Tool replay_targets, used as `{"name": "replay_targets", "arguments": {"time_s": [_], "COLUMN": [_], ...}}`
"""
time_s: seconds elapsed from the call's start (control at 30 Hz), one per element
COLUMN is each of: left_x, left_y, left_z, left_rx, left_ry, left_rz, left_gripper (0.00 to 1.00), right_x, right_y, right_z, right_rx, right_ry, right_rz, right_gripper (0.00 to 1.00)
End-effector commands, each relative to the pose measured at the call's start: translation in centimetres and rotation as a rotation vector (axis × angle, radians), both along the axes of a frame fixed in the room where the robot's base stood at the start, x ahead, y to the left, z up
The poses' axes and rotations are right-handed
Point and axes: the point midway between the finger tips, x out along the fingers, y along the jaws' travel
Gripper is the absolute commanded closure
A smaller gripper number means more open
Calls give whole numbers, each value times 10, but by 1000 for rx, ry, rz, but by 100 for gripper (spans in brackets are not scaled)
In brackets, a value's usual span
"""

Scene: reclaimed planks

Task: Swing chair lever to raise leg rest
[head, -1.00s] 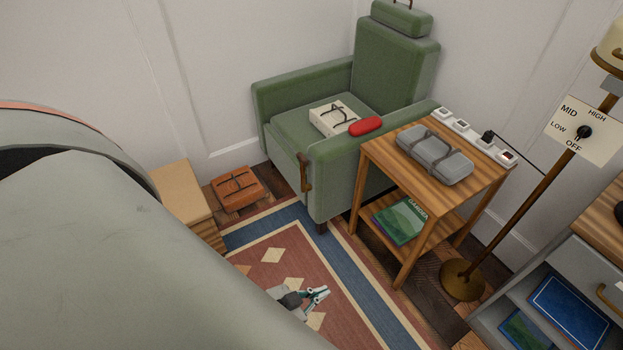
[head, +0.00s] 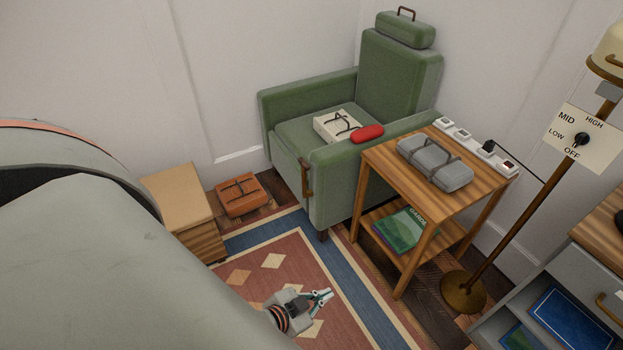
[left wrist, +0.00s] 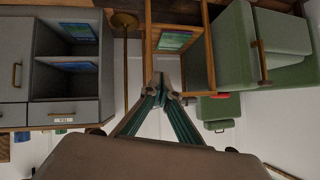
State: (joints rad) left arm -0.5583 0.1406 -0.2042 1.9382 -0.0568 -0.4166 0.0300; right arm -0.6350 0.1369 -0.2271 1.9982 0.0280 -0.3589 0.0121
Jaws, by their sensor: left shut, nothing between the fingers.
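The green armchair (head: 335,195) stands against the wall at the back. Its brown lever (head: 306,178) hangs close to upright on the chair's front left part; the leg rest is not seen raised. My left gripper (head: 323,296) is over the rug in front of the chair, apart from the lever, shut and empty. In the left wrist view the scene is upside down: my left fingertips (left wrist: 162,84) meet at the middle, and the lever (left wrist: 260,60) shows at upper right on the chair (left wrist: 237,45). My right gripper is out of view.
A wooden side table (head: 385,165) with a grey case (head: 435,162) stands right of the chair, beside a floor lamp (head: 490,260). The patterned rug (head: 245,285) is largely clear.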

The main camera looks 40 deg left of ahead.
Motion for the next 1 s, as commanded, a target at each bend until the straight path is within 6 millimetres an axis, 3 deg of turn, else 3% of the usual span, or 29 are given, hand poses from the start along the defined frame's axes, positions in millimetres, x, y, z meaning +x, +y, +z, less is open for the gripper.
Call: {"name": "replay_targets", "arguments": {"time_s": [0.03, 0.2, 0.4, 0.53, 0.8, 1.0], "left_x": [20, 97, 176, 218, 283, 311], "left_y": [9, 56, 122, 164, 238, 263], "left_z": [-19, -58, -91, -107, -115, -93], "left_rx": [52, 298, 600, 791, 1161, 1322], "left_ry": [-9, -42, -51, -46, -44, -69], "left_rz": [0, 19, 91, 156, 315, 414], "left_gripper": [100, 100, 100, 100, 100, 100], "right_x": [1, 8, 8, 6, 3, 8], "right_y": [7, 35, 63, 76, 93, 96], "right_z": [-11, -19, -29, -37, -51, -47], "right_rx": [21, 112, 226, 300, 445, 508], "right_ry": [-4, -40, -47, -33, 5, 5], "right_rz": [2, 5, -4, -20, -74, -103], "right_gripper": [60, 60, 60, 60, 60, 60]}}
